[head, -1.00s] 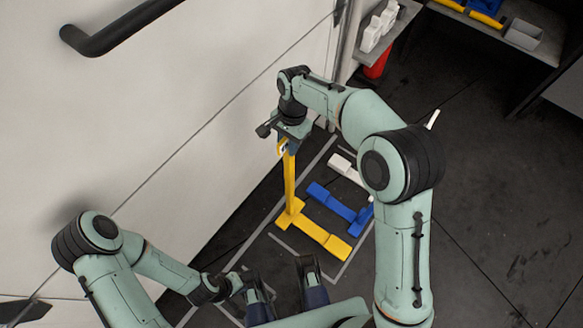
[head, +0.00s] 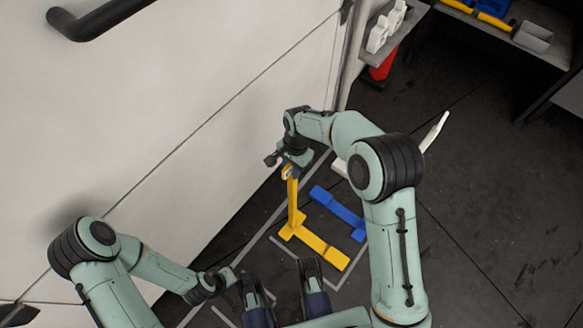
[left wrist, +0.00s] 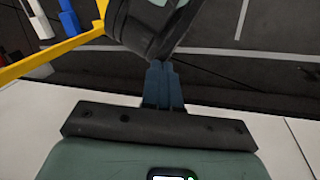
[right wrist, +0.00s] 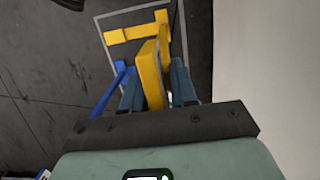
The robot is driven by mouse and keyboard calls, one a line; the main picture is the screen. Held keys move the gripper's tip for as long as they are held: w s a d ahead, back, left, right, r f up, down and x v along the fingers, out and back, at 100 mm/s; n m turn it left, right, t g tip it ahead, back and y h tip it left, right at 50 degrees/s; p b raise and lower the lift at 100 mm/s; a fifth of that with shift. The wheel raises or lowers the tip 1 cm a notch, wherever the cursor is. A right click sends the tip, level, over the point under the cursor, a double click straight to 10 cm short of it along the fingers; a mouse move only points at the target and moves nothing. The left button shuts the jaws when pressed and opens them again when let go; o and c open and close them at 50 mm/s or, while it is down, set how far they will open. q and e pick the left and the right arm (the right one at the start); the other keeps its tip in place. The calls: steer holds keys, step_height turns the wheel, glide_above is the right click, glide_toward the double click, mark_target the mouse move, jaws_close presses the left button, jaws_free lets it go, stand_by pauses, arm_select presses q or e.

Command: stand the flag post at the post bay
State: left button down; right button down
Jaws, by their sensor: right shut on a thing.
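The yellow flag post (head: 293,207) stands upright, or close to it, at the wall side, its long yellow foot (head: 322,251) low at the floor. My right gripper (head: 290,168) is shut on its upper part; the right wrist view shows the yellow post (right wrist: 152,75) between both fingers. Grey lines (head: 275,215) on the dark floor outline a bay around the foot. Whether the foot touches the floor I cannot tell. My left gripper (head: 222,283) is low at the left, away from the post. Its fingertips (left wrist: 162,80) look closed together with nothing between them.
A blue post foot (head: 337,206) lies just beyond the yellow one. A white piece (head: 436,130) shows behind my right arm. The pale wall (head: 190,110) is close on the left. A shelf with white items (head: 385,30) and a red object (head: 381,68) stand behind.

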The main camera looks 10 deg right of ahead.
stand_by(0.3)
steer(key=c, duration=0.9)
jaws_free()
arm_select(q)
steer(key=s+d+r+g+p, duration=0.1)
steer(key=s+d+r+p, duration=0.1)
steer(key=s+r+p, duration=0.1)
steer(key=shift+s+r+h, duration=0.3)
steer(key=shift+s, duration=0.45)
arm_select(e)
steer(key=r, duration=0.4)
steer(key=d+r, duration=0.1)
steer(key=r, duration=0.3)
steer(key=w+r, duration=0.1)
steer(key=r, duration=0.3)
steer(key=shift+d, duration=0.2)
steer(key=shift+r, duration=0.15)
